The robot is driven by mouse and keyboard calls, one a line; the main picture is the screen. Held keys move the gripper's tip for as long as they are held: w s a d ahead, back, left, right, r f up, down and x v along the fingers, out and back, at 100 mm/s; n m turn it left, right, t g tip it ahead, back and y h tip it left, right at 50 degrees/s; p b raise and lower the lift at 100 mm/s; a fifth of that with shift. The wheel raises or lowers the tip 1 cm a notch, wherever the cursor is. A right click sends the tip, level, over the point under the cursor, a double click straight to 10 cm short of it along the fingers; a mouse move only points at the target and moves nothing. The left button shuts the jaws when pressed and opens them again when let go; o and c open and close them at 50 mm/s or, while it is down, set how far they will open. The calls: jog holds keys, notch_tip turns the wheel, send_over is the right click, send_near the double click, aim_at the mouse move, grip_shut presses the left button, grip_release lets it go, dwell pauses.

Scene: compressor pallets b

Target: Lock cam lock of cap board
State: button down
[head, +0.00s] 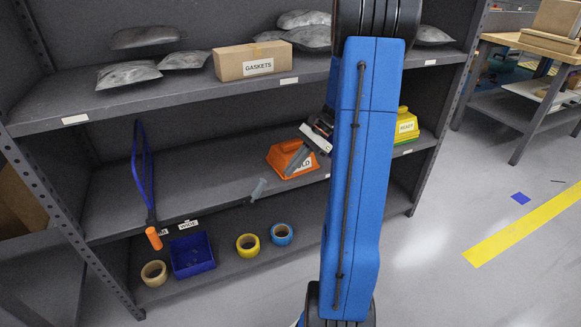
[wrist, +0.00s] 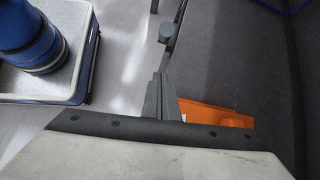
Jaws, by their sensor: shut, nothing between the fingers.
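My gripper (head: 291,171) is shut and empty. It points down and left, in front of an orange block (head: 279,154) on the middle shelf. The block's label is partly hidden by the fingers; "LD" shows. In the wrist view the closed grey fingers (wrist: 160,78) stand beside the orange block (wrist: 215,112). A small grey handle-like piece (head: 258,190) is at the shelf's front edge, left of and apart from the fingertips. A grey knob (wrist: 167,33) shows beyond the fingertips in the wrist view. I cannot tell whether either is the cam lock. I cannot pick out the cap board.
A GASKETS box (head: 243,62) and grey bags stand on the upper shelf (head: 105,112). A yellow READY block (head: 406,126) is right of my arm. Below are a blue bin (head: 192,255) and tape rolls (head: 248,245).

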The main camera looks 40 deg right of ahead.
aim_at(264, 179)
jog(key=x, duration=0.7)
jog(key=shift+a, duration=0.2)
jog(key=shift+a+r, duration=0.5)
jog(key=shift+a, duration=0.25)
jog(key=shift+a+r, duration=0.45)
jog(key=shift+a, duration=0.3)
jog(key=shift+w+a+r, duration=0.1)
jog(key=shift+w+a+r+g+h, duration=0.2)
jog(key=shift+a+r+h, duration=0.3)
jog(key=shift+h, duration=0.25)
jog(key=shift+w+a+r+g+h, duration=0.1)
jog(key=shift+a+r+g+h, duration=0.1)
jog(key=shift+a+r+h, duration=0.4)
jog(key=shift+w+a+r, duration=0.15)
jog(key=shift+a+r, duration=0.05)
jog(key=shift+a, duration=0.3)
jog(key=shift+w+a+r, duration=0.15)
jog(key=shift+a, duration=0.45)
